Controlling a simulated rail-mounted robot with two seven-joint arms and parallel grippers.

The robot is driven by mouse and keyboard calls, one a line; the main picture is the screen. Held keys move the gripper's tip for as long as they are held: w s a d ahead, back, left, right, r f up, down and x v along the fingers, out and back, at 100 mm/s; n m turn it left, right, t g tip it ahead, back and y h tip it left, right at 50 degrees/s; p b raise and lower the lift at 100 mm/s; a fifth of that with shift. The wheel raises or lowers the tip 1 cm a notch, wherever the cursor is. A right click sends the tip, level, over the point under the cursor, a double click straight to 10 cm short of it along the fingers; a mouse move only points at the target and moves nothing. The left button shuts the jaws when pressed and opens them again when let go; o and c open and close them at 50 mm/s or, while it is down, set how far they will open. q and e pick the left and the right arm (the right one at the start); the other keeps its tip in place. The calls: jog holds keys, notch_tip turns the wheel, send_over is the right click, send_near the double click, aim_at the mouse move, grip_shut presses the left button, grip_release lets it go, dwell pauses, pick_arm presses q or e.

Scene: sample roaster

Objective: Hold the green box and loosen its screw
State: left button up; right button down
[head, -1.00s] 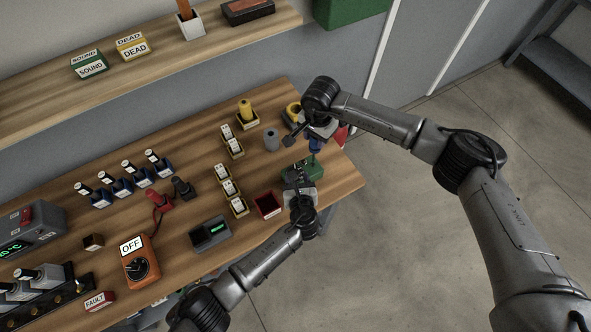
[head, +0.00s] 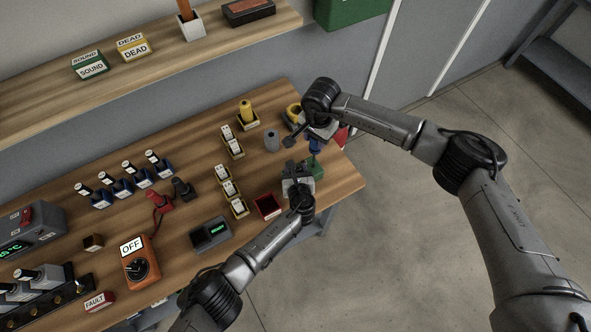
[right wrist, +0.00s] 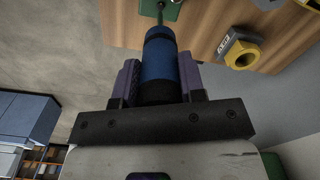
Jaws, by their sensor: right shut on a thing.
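The green box (head: 317,168) is near the right end of the wooden bench, partly hidden by my left gripper. My left gripper (head: 297,169) is at the box's left side, its fingers too small and dark to tell if they grip it. My right gripper (head: 315,136) is shut on a blue-handled screwdriver (head: 315,146), above the box. In the right wrist view the blue handle (right wrist: 161,55) sits between the two fingers. Its thin shaft runs to the green box (right wrist: 174,10) at the top edge. The screw itself is hidden.
A red open bin (head: 267,206) and yellow trays with white pieces (head: 238,207) stand left of my left gripper. The bench's right edge is close by.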

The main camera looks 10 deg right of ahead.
pick_arm(q)
grip_shut()
jog(key=shift+c, duration=0.3)
grip_release()
jog(key=shift+r+p, duration=0.3)
dwell(0.5)
grip_shut()
dwell(0.4)
dwell(0.5)
